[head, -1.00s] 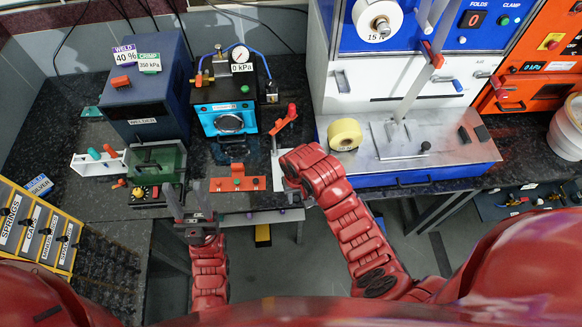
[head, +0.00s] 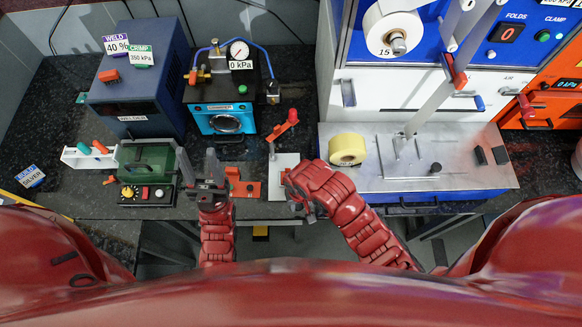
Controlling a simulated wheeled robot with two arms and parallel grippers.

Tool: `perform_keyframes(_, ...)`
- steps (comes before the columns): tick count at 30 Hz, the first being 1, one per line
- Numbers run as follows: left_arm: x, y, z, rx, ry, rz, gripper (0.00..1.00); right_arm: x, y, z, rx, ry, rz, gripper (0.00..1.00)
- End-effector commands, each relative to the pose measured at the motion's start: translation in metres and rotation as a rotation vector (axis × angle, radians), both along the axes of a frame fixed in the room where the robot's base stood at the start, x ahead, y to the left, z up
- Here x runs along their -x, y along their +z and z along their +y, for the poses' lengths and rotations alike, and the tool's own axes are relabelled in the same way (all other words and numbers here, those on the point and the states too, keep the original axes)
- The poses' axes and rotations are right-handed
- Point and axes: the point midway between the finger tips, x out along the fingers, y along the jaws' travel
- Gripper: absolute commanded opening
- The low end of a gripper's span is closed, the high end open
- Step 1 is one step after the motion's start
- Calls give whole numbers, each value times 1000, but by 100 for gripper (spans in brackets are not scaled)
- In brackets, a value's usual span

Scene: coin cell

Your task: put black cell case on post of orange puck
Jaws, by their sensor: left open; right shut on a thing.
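I cannot make out the black cell case; nothing of it shows clearly. My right gripper (head: 302,209) is mostly hidden under its own red wrist, over the bench front edge beside a pale metal plate (head: 284,166). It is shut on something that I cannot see. An orange-red fixture (head: 248,189) lies at the bench front between my grippers; I cannot tell whether it is the orange puck, and no post is clear on it. My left gripper (head: 210,164) is open and empty, fingers pointing away, between the green-lidded box and this fixture.
A green-lidded box (head: 148,163) with a control panel stands left of my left gripper. The welder (head: 138,95) and blue crimper (head: 223,119) stand behind. A red-handled lever (head: 291,117) rises behind the plate. A yellow roll (head: 347,149) sits on the metal deck (head: 450,175) at right.

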Motion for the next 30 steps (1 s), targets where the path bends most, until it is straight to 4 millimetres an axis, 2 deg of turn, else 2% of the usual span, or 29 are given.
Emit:
perform_keyframes(3, 0, -15, 0, 0, 0, 0, 50, -34, -7, 9, -2, -3, -5, 18)
perform_keyframes(9, 0, -47, 0, 0, 0, 0, 50, -87, -15, 22, -3, -4, -4, 18)
perform_keyframes(15, 0, -78, 0, 0, 0, 0, 50, -123, -20, 29, -1, -3, -2, 18)
perform_keyframes(21, 0, -85, 0, 0, 0, 0, 50, -133, -17, 32, -1, -1, 1, 18)
perform_keyframes(27, 0, -103, 0, 0, 0, 0, 50, -132, -46, 31, 2, 0, 5, 20)
perform_keyframes(30, 0, -105, 0, 0, 0, 0, 50, -133, -51, 31, 0, 0, 2, 20)
